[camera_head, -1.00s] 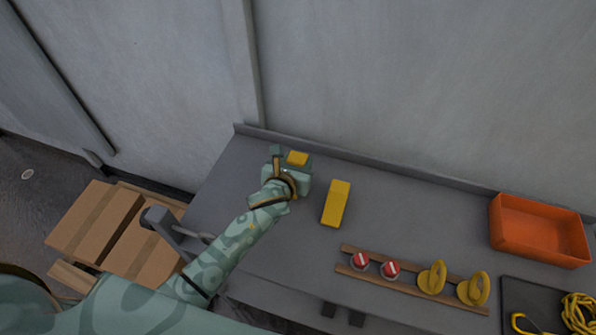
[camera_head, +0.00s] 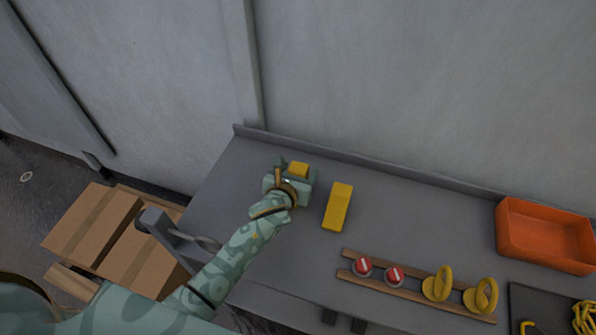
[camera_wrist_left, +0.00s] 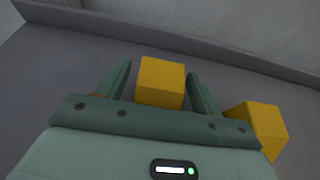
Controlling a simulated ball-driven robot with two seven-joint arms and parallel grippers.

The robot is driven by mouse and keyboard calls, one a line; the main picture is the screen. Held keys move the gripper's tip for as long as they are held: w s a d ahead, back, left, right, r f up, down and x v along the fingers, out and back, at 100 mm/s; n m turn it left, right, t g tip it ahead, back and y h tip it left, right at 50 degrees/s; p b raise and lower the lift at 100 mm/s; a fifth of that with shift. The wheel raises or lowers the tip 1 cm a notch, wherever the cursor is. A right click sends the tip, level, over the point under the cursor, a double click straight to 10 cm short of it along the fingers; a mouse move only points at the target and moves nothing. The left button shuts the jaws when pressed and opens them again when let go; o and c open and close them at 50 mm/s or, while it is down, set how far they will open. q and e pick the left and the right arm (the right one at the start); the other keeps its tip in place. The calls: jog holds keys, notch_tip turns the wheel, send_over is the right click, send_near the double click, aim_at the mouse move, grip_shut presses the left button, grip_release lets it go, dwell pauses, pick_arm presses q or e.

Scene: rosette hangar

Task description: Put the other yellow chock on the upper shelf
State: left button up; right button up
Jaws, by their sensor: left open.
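One yellow chock (camera_head: 299,169) is at the back left of the grey bench. It also shows in the left wrist view (camera_wrist_left: 161,82), between the two fingers. My left gripper (camera_head: 291,173) is open, with its fingers on either side of this chock; I cannot tell whether they touch it. The gripper partly hides this chock in the head view. A second yellow chock (camera_head: 338,206) lies on the bench just right of the gripper. It shows in the left wrist view (camera_wrist_left: 262,130) too, outside the right finger. My right gripper and the upper shelf are not in view.
The grey bench (camera_head: 235,178) has a raised back edge by the wall. A wooden rack (camera_head: 410,293) holds red-topped pieces and yellow rings. An orange bin (camera_head: 545,235) stands at the right, near a dark tray with yellow rope (camera_head: 585,318). Cardboard boxes (camera_head: 95,222) sit left of the bench.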

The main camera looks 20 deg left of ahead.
pick_arm(q)
jog(key=p+v, duration=0.3)
jog(key=v, duration=0.8)
jog(key=shift+s+r+p, duration=0.15)
jog(key=shift+p, duration=0.15)
jog(key=shift+s+r, duration=0.1)
jog(key=shift+s, duration=0.25)
